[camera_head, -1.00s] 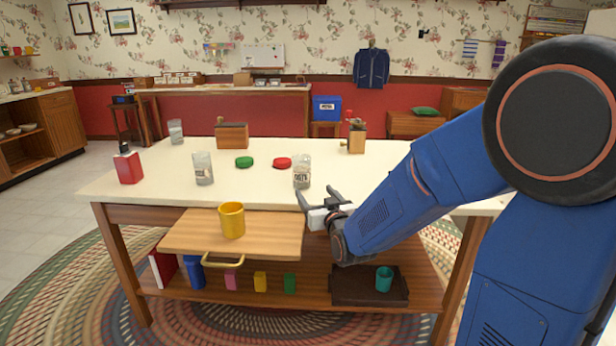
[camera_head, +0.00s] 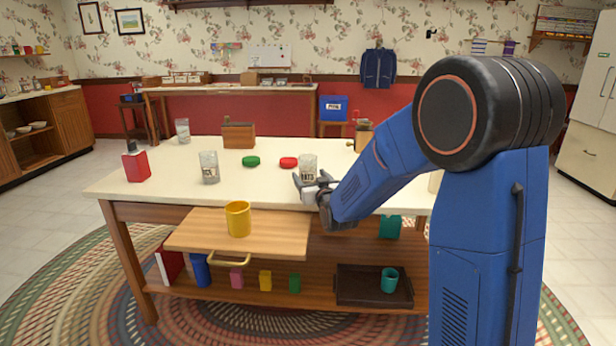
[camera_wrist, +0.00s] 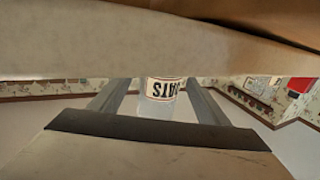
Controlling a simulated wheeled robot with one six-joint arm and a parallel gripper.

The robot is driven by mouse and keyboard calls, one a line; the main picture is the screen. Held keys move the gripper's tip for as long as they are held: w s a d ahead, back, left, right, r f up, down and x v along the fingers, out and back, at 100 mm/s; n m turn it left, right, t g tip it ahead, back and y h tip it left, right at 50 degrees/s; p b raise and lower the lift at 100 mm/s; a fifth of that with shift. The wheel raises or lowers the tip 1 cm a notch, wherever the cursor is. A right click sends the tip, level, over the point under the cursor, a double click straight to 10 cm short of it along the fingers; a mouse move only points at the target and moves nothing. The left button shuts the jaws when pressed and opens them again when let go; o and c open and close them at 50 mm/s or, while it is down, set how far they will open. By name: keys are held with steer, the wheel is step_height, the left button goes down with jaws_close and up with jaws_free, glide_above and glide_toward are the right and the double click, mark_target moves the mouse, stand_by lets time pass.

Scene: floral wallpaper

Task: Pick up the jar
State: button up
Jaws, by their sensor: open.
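A clear glass jar with a white OATS label (camera_head: 308,163) stands upright on the white table top (camera_head: 160,196), near its front edge. In the wrist view the jar (camera_wrist: 162,90) appears upside down between my two fingers. My gripper (camera_head: 311,178) is open just in front of the jar, at table-top height. The fingers lie on either side of the jar's line, but I cannot tell whether they reach around it. The gripper hides the jar's lower part in the head view.
Other glass jars stand at the left (camera_head: 209,168) and back left (camera_head: 182,131). A pulled-out board (camera_head: 200,235) carries a yellow mug (camera_head: 238,219).

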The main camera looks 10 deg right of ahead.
steer(key=shift+w, duration=0.95)
steer(key=c, duration=1.3)
steer(key=shift+o, duration=0.2)
